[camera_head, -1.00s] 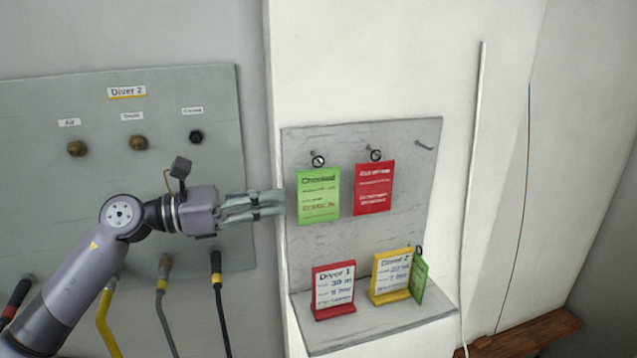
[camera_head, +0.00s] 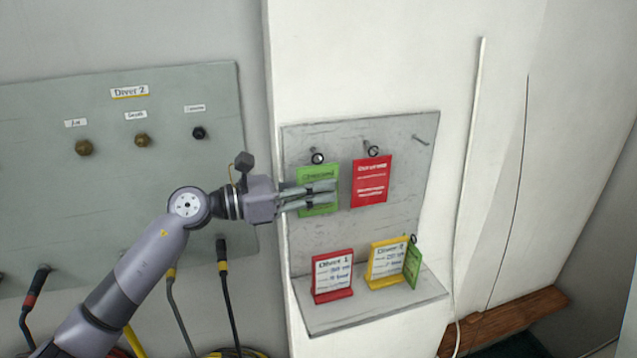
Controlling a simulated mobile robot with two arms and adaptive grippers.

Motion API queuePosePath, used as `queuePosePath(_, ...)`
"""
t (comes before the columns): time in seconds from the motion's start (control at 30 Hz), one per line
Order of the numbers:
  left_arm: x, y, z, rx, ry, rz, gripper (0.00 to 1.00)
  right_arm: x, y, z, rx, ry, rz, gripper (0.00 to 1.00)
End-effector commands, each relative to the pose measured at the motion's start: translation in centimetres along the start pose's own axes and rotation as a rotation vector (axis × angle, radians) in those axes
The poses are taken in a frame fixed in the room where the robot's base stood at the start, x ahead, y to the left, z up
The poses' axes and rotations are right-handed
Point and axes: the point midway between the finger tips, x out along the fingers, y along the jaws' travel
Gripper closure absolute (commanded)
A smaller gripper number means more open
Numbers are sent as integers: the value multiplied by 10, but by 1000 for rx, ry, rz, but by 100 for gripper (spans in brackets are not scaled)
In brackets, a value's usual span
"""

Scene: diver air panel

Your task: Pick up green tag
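A green tag (camera_head: 318,206) hangs by a ring from a peg at the upper left of the grey board. My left gripper (camera_head: 322,192) is in front of it and covers its middle. The fingers point right and lie close together, seen from the side; I cannot tell whether they touch the tag or have any gap. A second, smaller green tag (camera_head: 412,262) hangs at the right side of the yellow Diver 2 stand (camera_head: 388,262) on the shelf. My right gripper is not in view.
A red tag (camera_head: 371,181) hangs just right of the green one, and a third peg (camera_head: 419,141) is bare. A red Diver 1 stand (camera_head: 332,277) stands on the shelf (camera_head: 375,311) below. The Diver 2 panel (camera_head: 60,220) with knobs and hoses is at left.

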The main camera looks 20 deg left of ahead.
Motion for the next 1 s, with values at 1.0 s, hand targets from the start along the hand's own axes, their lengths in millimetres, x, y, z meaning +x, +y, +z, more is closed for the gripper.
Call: queuePosePath(1.0, 0, 0, 0, 2, 0, 0, 100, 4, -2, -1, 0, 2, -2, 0)
